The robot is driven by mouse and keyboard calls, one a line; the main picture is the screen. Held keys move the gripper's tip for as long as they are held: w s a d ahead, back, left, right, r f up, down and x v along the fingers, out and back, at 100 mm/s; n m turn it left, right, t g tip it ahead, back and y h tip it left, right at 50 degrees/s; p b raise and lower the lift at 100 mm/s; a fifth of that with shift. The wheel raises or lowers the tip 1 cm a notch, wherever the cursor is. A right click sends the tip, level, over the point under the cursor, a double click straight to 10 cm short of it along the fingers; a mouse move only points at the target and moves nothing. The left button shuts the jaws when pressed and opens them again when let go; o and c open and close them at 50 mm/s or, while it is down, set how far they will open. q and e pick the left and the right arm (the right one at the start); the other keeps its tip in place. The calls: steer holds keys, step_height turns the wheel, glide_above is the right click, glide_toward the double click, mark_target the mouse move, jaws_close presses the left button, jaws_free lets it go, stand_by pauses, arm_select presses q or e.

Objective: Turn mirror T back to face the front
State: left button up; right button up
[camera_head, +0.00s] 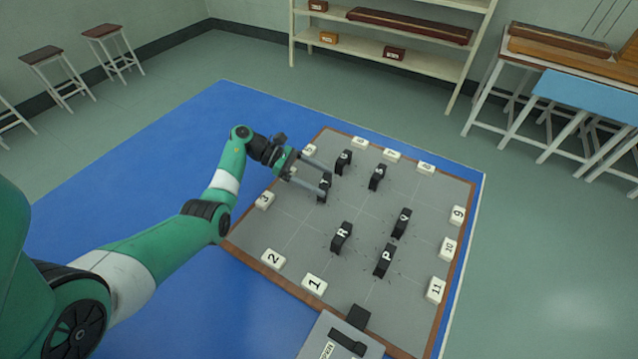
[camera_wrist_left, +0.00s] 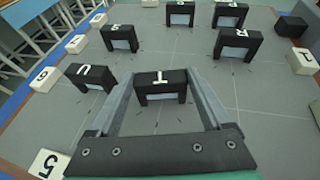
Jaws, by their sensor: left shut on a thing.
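Mirror T (camera_head: 324,188) is a small black frame with a white T on top, standing upright near the left side of the grey board (camera_head: 300,222). My left gripper (camera_head: 326,181) reaches it from the left, low over the board, with its two long fingers on either side of it. In the left wrist view, mirror T (camera_wrist_left: 162,78) sits between the finger ends, and a pale panel shows under its black top. The left gripper (camera_wrist_left: 160,82) is shut on mirror T there. My right gripper is in neither view.
Mirror U (camera_head: 344,162) is close behind mirror T. Mirrors S (camera_head: 377,178), R (camera_head: 341,238), Q (camera_head: 401,224) and P (camera_head: 385,260) stand farther off. White numbered blocks, such as block 3 (camera_head: 264,200), line the board's edge. Bare board lies between T and R.

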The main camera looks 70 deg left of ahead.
arm_select(q)
steer(key=shift+f, duration=0.1)
steer(key=o, duration=1.2)
steer(key=shift+c, duration=0.2)
steer(key=v, duration=1.1)
steer(key=shift+s+a+r, duration=0.2)
